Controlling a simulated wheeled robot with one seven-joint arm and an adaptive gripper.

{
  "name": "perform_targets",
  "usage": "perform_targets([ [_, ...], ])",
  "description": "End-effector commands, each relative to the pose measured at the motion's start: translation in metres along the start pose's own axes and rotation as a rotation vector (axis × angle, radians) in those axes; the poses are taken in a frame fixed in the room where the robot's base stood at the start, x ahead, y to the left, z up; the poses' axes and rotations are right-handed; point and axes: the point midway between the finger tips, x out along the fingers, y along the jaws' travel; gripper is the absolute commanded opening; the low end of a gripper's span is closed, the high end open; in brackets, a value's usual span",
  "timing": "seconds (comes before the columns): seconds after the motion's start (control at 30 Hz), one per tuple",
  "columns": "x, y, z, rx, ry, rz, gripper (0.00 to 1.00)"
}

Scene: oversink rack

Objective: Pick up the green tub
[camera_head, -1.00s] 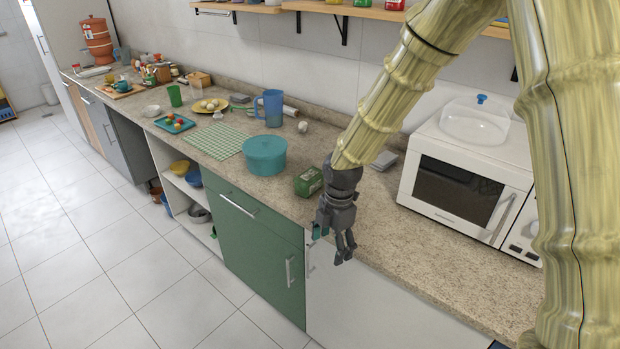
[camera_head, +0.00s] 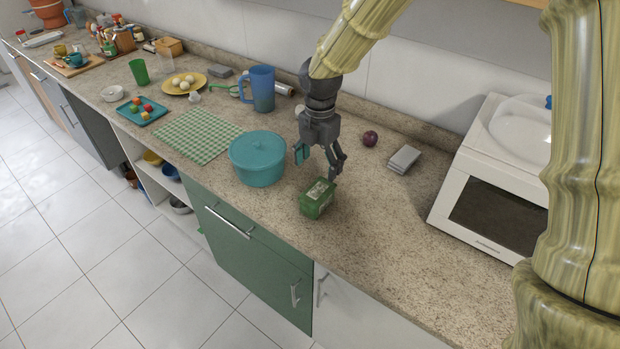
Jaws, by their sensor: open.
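The green tub (camera_head: 316,199) is a small green box-shaped container with a pale label on top. It stands on the stone countertop, just right of the teal lidded pot. My gripper (camera_head: 318,163) is open and points down. It is above and slightly behind the tub, with its fingers spread and nothing seen between them. The right finger comes close to the tub's top edge in the picture; I cannot tell whether it touches. The tub's front and top are visible.
The teal pot (camera_head: 257,160) stands close on the left. A blue pitcher (camera_head: 261,89), a purple onion-like item (camera_head: 370,138) and a grey block (camera_head: 403,159) are behind. A white microwave (camera_head: 496,200) stands at the right. The counter (camera_head: 380,240) in front and to the right is clear.

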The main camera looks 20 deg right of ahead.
Motion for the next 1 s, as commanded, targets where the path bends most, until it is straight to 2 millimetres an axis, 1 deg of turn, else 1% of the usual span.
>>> perform_targets([
  [0.07, 0.0, -0.007, -0.004, 0.0, -0.003, 0.001, 0.77],
  [0.17, 0.005, -0.015, -0.009, 0.003, -0.008, 0.007, 0.77],
  [0.3, 0.019, -0.025, -0.012, 0.009, -0.013, 0.015, 0.77],
  [0.37, 0.026, -0.025, -0.012, 0.01, -0.014, 0.017, 0.77],
  [0.43, 0.034, -0.023, -0.011, 0.01, -0.012, 0.014, 0.77],
  [0.53, 0.046, -0.015, -0.005, 0.008, -0.007, 0.008, 0.77],
  [0.7, 0.059, -0.001, 0.003, 0.006, 0.001, -0.002, 0.77],
  [0.83, 0.069, 0.002, 0.003, 0.006, 0.004, -0.007, 0.77],
  [1.0, 0.083, 0.0, 0.002, 0.005, 0.0, -0.004, 0.77],
])
